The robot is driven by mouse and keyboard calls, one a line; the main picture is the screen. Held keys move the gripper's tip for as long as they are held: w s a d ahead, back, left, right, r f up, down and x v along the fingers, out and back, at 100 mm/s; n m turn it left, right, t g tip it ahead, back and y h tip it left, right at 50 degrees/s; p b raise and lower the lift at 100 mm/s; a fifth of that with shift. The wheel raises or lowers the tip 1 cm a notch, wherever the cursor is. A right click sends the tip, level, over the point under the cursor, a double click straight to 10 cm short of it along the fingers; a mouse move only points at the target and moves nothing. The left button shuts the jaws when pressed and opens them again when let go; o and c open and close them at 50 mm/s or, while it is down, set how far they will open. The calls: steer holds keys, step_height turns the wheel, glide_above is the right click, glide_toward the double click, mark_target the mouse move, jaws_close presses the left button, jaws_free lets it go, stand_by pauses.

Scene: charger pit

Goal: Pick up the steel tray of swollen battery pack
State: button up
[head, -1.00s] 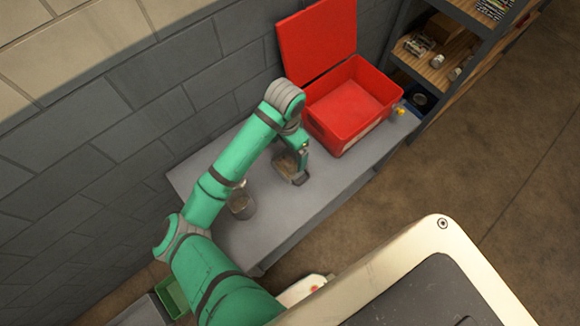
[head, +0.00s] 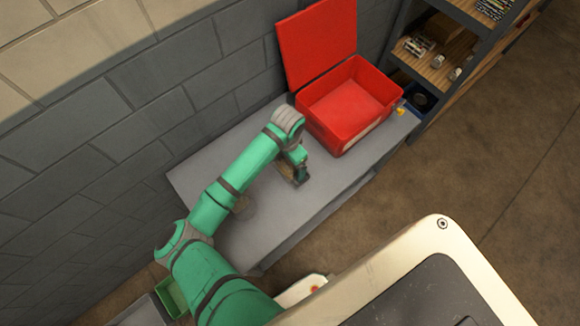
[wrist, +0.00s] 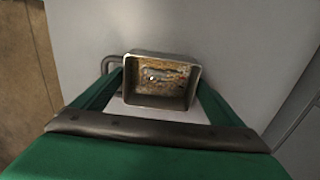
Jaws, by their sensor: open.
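The small steel tray (wrist: 188,96) has a thin metal rim and a looped handle on its left side in the wrist view. Mottled brown and silvery contents (wrist: 160,74), whose shape I cannot make out clearly, lie inside it. It stands on the grey bench. My gripper (wrist: 158,82) is open, with one green finger on each side of the tray. I cannot tell whether the fingers touch it. In the head view my gripper (head: 297,172) is low over the bench, and the tray is mostly hidden by it.
An open red bin (head: 345,135) with a raised lid stands on the grey bench (head: 285,222) beyond my gripper. Shelves (head: 425,60) stand at the right. A block wall runs behind the bench.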

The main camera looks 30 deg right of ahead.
steer(key=shift+c, duration=0.2)
steer(key=c, duration=0.9)
